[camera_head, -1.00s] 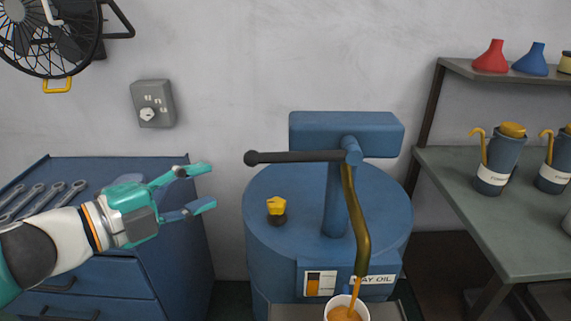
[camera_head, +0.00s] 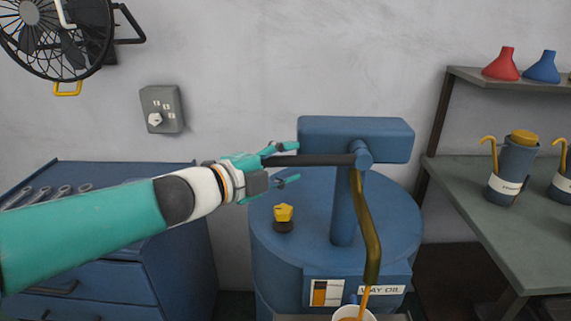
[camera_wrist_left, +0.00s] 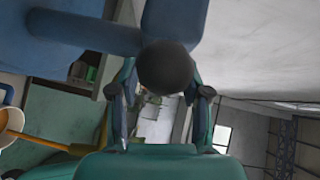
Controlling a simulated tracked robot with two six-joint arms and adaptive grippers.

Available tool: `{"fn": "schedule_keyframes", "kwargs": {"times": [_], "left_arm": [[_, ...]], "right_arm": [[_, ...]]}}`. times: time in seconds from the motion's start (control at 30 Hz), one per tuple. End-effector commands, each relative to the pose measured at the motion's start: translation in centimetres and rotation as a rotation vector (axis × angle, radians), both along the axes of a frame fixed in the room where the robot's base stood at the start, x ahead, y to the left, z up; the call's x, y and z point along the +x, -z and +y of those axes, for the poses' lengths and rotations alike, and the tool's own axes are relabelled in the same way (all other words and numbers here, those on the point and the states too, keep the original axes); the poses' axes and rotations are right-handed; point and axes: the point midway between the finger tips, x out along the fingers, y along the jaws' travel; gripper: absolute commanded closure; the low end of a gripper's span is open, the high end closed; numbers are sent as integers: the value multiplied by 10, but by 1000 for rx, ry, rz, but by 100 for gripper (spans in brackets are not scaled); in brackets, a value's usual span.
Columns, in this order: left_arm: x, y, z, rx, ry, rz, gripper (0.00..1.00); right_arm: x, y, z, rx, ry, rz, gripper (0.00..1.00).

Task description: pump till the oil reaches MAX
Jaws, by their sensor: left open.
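The blue oil drum (camera_head: 290,258) carries a pump with a dark lever (camera_head: 320,160) that stands level, pointing left. My left gripper (camera_head: 290,163) is open at the lever's left end, with its fingers on either side of it. In the left wrist view the lever's round end knob (camera_wrist_left: 166,67) sits between the spread fingers. An olive hose (camera_head: 366,225) hangs from the pump, and orange oil runs from it into a white cup (camera_head: 354,314), cut off by the bottom edge. The oil level against any MAX mark cannot be read. My right gripper is not in view.
A yellow-topped cap (camera_head: 283,217) stands on the drum, below my gripper. A blue cabinet (camera_head: 180,265) with wrenches is at left. A grey shelf (camera_head: 470,210) with oil cans is at right. A wall switch box (camera_head: 162,109) is above the cabinet.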

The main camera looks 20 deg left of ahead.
Motion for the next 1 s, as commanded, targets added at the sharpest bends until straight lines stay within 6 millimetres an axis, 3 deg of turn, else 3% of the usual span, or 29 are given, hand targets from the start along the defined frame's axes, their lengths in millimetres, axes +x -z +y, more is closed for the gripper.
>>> {"fn": "schedule_keyframes", "kwargs": {"times": [0.33,0.63,1.0], "left_arm": [[3,0,-2,0,0,1,52],[3,1,-2,0,1,1,100],[3,-2,-2,6,1,2,100]], "right_arm": [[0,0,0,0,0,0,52],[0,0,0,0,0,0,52],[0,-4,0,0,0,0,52]]}}
